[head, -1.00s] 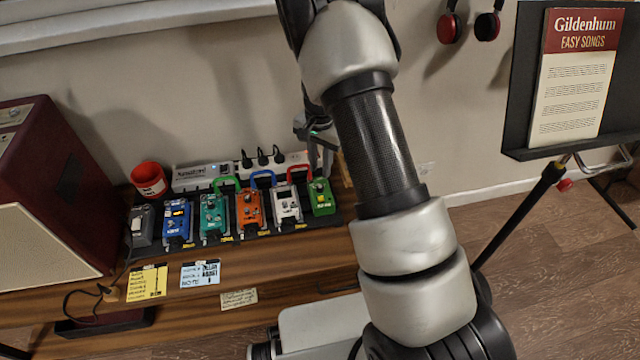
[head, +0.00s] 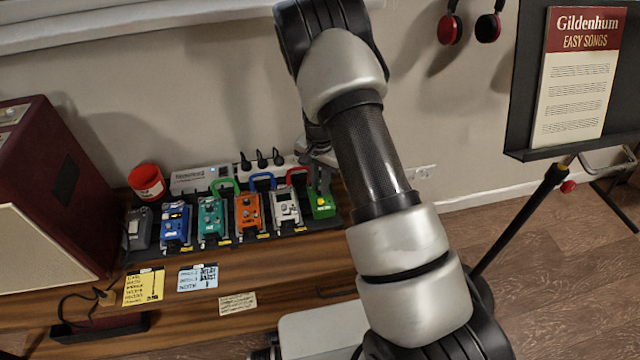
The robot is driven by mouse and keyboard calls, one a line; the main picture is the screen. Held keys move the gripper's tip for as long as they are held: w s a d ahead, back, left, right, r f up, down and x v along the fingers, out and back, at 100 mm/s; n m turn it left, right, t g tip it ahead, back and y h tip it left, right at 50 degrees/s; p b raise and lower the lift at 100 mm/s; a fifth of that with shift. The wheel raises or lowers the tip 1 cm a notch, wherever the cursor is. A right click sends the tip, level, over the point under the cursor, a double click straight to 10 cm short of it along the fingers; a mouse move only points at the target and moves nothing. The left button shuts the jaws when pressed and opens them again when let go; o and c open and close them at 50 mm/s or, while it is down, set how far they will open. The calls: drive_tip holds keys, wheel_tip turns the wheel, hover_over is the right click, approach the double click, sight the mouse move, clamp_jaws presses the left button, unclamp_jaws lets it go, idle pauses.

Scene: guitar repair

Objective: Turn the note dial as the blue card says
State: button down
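The blue card (head: 198,277) lies on the wooden bench in front of the pedals; its writing is too small to read fully. A row of pedals stands on a dark board: grey (head: 138,230), blue (head: 176,226), teal (head: 211,217), orange (head: 249,212), white (head: 286,208) and green (head: 322,207). I cannot tell which knob is the note dial.
A yellow card (head: 144,287) and a cream note (head: 238,303) lie beside the blue card. A red cup (head: 147,182) and a power strip (head: 203,180) stand behind the pedals. A maroon amplifier (head: 50,190) is at left, a music stand (head: 520,100) at right.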

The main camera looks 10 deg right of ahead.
drive_tip(key=shift+m+p, duration=0.95)
drive_tip(key=shift+m, duration=1.85)
drive_tip(key=c, duration=1.9)
unclamp_jaws()
drive_tip(key=shift+c, duration=0.2)
wheel_tip(320, 180, up, 17)
drive_tip(key=p, duration=0.3)
drive_tip(key=shift+r, duration=0.2)
drive_tip(key=shift+r+p, duration=0.1)
drive_tip(key=shift+p, duration=0.2)
